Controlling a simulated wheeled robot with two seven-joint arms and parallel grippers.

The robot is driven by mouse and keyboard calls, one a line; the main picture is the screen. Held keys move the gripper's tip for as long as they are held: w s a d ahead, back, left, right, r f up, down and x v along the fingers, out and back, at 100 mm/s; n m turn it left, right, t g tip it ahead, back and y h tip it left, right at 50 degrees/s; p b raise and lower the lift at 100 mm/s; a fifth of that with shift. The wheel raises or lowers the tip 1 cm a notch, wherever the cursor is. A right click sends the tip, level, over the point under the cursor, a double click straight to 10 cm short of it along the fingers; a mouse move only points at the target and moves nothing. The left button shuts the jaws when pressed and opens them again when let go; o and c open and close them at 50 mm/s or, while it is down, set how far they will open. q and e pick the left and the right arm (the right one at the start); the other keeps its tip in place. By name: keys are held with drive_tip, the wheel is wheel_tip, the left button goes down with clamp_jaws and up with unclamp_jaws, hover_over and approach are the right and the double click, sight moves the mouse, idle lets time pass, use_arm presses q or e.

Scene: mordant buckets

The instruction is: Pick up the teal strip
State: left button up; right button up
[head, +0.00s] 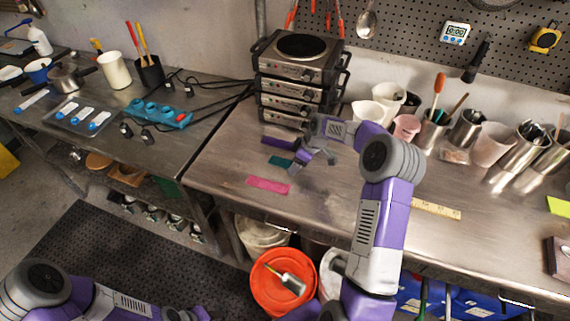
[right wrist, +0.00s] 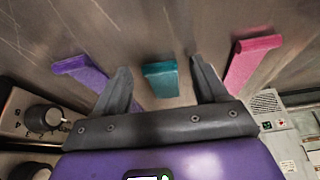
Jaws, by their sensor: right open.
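The teal strip (head: 281,161) lies flat on the steel bench, partly hidden by my right gripper (head: 307,164) in the head view. In the right wrist view the teal strip (right wrist: 160,80) shows in the gap between the two fingertips of my right gripper (right wrist: 160,72). The fingers are spread and do not touch it; I cannot tell the exact height above the bench. A purple strip (right wrist: 82,72) lies on one side and a pink strip (right wrist: 252,58) on the other. My left arm shows at the lower left of the head view; its gripper is out of frame.
A stack of hot plates (head: 297,65) stands behind the strips, close to the right gripper. Pale cups (head: 367,113) and metal containers line the back of the bench. A wooden ruler (head: 436,209) lies to the right. The bench front near the pink strip is clear.

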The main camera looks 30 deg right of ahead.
drive_tip(key=c, duration=1.1)
drive_tip(key=shift+r, duration=0.1)
wheel_tip(320, 180, up, 10)
drive_tip(key=shift+f+p, duration=0.1)
drive_tip(key=shift+p, duration=0.55)
